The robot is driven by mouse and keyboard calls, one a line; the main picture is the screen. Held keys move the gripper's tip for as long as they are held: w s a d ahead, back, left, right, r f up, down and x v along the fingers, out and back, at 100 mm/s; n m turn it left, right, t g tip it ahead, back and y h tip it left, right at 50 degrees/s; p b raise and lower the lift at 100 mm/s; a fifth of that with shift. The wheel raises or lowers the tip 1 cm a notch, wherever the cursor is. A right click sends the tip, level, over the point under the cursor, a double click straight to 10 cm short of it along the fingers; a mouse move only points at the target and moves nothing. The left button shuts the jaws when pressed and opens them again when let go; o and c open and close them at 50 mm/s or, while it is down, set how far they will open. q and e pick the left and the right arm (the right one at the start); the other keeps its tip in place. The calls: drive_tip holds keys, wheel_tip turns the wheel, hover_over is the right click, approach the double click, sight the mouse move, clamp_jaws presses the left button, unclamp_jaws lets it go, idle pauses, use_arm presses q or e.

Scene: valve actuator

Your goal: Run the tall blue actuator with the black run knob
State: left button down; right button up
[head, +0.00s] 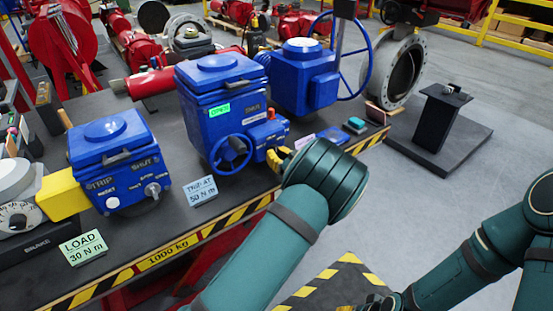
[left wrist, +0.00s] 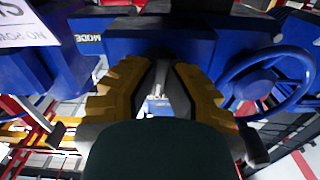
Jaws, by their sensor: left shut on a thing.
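The tall blue actuator (head: 215,85) stands mid-bench, with a green label on its front, a blue handwheel (head: 230,153) and a small blue control box (head: 268,133) on its right side. My left gripper (head: 276,158) is at the front of this box. In the left wrist view its yellow-padded fingers (left wrist: 158,68) are closed in on a dark part, seemingly the black run knob, below blue housing marked MODE (left wrist: 90,38). The fingers hide most of the knob, and its setting cannot be read. My right gripper (head: 372,302) shows only partly at the bottom edge.
A shorter blue actuator (head: 112,160) with TRIP and SHUT markings stands left, by a LOAD 30 Nm card (head: 83,247). A TRIP AT 50 Nm card (head: 196,191) lies before the tall one. Another blue actuator (head: 305,78) with a large handwheel stands behind right.

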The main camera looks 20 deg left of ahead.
use_arm(q)
drive_tip(key=shift+n+b, duration=0.3)
drive_tip(key=shift+n, duration=0.3)
drive_tip(key=c, duration=1)
unclamp_jaws()
drive_tip(key=v, duration=1.2)
drive_tip(key=shift+a, duration=0.1)
